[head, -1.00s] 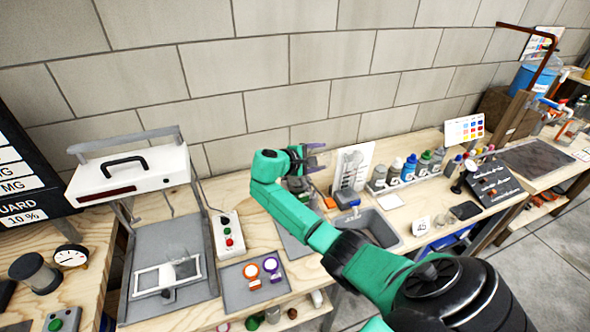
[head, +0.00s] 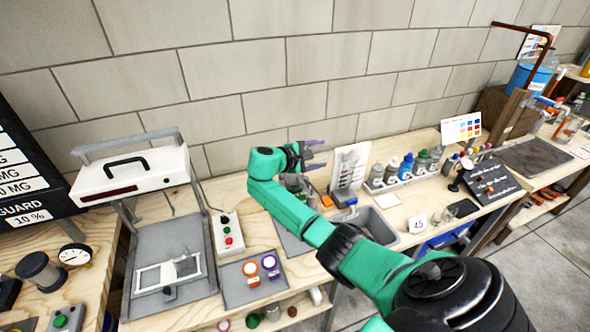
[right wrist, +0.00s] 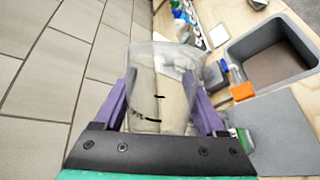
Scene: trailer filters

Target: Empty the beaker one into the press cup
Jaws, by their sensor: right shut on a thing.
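My right gripper (head: 318,155) is over the bench near the back wall in the head view. In the right wrist view, my right gripper (right wrist: 160,100) has its purple fingers on both sides of a clear beaker (right wrist: 158,90) with dark marks, shut on it. The beaker is hard to make out in the head view. Whether it holds anything is not clear. A grey cylinder (head: 40,270) stands on the left bench beside a round gauge (head: 75,254); I cannot tell whether it is the press cup. My left gripper is not in view.
A white machine with a black handle (head: 130,172) stands at left. A grey tray with coloured-ringed pieces (head: 236,291), a button box (head: 227,231), a sink (head: 372,224) and a row of bottles (head: 407,168) occupy the bench. The brick wall is close behind my gripper.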

